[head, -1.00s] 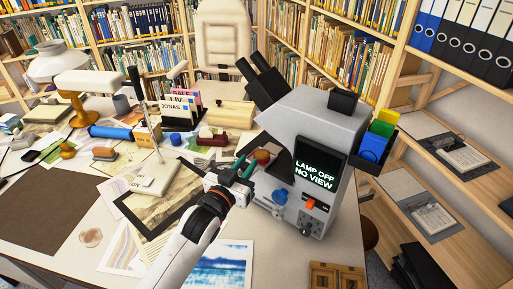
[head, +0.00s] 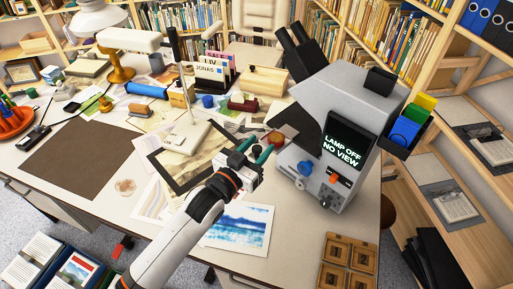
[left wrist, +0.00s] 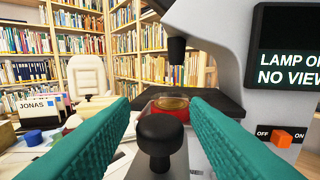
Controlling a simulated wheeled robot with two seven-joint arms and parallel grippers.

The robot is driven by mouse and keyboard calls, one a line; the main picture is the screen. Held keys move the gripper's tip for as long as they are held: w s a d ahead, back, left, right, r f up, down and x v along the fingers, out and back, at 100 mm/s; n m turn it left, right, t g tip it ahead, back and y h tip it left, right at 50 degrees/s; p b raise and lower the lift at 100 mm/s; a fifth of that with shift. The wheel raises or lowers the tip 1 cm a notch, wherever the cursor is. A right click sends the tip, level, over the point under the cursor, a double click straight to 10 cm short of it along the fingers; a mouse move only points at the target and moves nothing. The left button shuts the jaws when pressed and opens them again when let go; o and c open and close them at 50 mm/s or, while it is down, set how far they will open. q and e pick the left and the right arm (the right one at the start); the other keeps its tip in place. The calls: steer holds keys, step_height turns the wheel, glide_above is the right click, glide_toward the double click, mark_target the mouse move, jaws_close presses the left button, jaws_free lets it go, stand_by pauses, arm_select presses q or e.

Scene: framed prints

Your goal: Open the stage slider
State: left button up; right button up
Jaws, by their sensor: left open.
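The grey microscope (head: 360,105) stands on the table, its screen reading "LAMP OFF NO VIEW". In the left wrist view its dark stage (left wrist: 215,101) carries a red-rimmed round piece (left wrist: 172,106) below the black objective (left wrist: 177,50). A black knob (left wrist: 160,138) on a short stem, seemingly the stage slider's handle, stands in front of the stage. My left gripper (head: 255,149) is open at the microscope's left side. Its green fingers (left wrist: 160,112) lie on either side of the knob, with gaps visible. My right gripper is out of view.
A framed print (head: 190,160) and a blue picture (head: 242,229) lie beside my left arm. Wooden boxes (head: 350,255) sit at the table's front right.

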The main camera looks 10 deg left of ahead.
arm_select(q)
steer(key=shift+s+a, duration=0.2)
steer(key=shift+s, duration=0.25)
steer(key=b+v, duration=0.2)
steer(key=v, duration=0.9)
